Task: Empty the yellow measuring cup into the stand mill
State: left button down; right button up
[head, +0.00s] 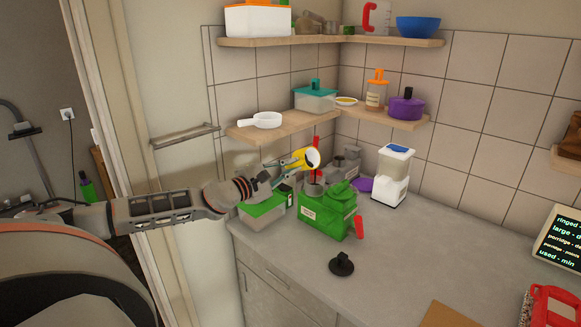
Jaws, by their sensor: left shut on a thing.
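The yellow measuring cup (299,157) is up in the air over the back corner of the counter. It is tipped on its side, with its mouth towards the right. My left gripper (278,171) reaches in from the left and is shut on the cup. A grey vessel (315,188) stands below the cup, partly hidden behind a green box. A white appliance with a blue top (392,175) stands further right. I cannot tell which of these is the stand mill. No stream from the cup is visible. My right gripper is out of view.
The green box (325,215) and a green-lidded container (262,211) crowd the back left of the counter (400,245). A black knobbed object (341,264) lies in front. Shelves (275,130) hang above the cup. The counter's middle right is clear.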

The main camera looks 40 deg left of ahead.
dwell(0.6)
pick_arm(q)
jog(key=shift+m, duration=0.5)
jog(key=shift+d+f, duration=0.1)
jog(key=shift+m, duration=0.4)
jog(key=shift+d+f+m, duration=0.2)
jog(key=shift+f+m, duration=0.1)
jog(key=shift+m, duration=0.45)
jog(key=shift+d+f+m, duration=0.2)
jog(key=shift+f+m, duration=0.05)
jog(key=shift+m, duration=0.5)
dwell(0.6)
dwell(0.4)
